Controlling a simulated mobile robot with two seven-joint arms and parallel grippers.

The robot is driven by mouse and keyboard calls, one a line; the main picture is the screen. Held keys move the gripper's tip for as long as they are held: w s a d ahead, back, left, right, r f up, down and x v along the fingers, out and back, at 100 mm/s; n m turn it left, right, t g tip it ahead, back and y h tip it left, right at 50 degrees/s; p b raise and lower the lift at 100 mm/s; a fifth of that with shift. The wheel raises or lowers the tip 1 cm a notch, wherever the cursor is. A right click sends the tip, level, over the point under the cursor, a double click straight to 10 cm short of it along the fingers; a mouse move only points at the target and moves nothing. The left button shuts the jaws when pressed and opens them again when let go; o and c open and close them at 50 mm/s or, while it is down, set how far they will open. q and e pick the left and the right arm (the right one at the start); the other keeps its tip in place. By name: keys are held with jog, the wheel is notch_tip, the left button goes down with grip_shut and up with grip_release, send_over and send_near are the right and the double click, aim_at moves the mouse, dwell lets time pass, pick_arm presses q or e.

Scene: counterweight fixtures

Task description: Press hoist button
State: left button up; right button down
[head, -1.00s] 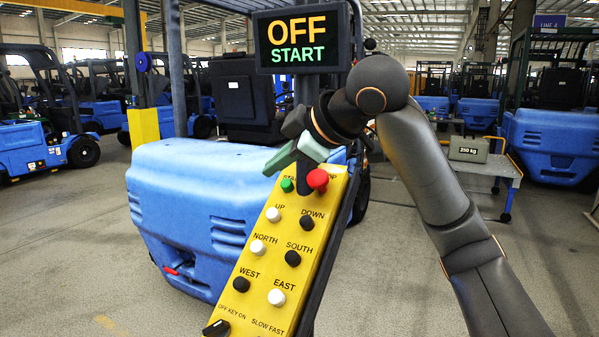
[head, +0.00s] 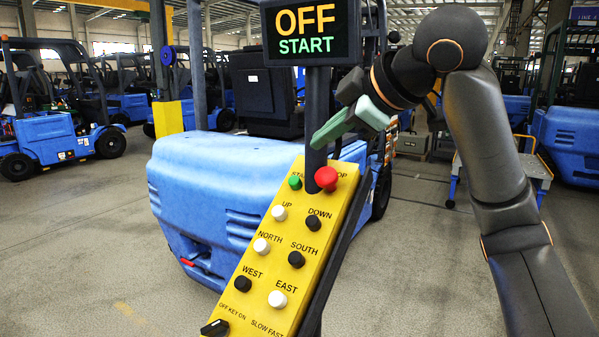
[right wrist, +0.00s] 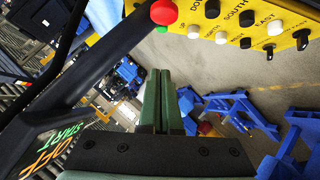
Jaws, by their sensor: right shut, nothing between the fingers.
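The yellow hoist control panel (head: 263,222) stands tilted in the lower middle of the head view. It carries a green START button (head: 295,182), a red STOP button (head: 326,178) and several black and white direction buttons. A display (head: 305,32) above it reads OFF and START. My right gripper (head: 316,145) is shut and empty, with its green fingers pointing left just above the panel's top end, apart from the buttons. In the right wrist view the shut fingers (right wrist: 162,100) are in the middle, and the red button (right wrist: 163,12) is at the top. My left gripper is not in view.
A blue forklift (head: 205,190) stands close behind the panel. A black post (head: 317,110) holds the display by the panel's top. More forklifts (head: 60,125) line the back. A cart (head: 535,170) stands at the right. The floor at left is clear.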

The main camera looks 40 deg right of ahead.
send_over(295, 183)
jog(key=s+a, duration=0.3)
notch_tip(295, 183, down, 6)
jog(key=shift+w+d+f, duration=0.2)
jog(key=shift+d+f, duration=0.2)
jog(key=shift+d, duration=0.1)
jog(key=shift+w+d+f, duration=0.15)
jog(key=shift+d+f, duration=0.25)
jog(key=shift+d, duration=0.05)
jog(key=shift+w+d+f, duration=0.2)
jog(key=shift+d+f, duration=0.15)
jog(key=shift+f, duration=0.15)
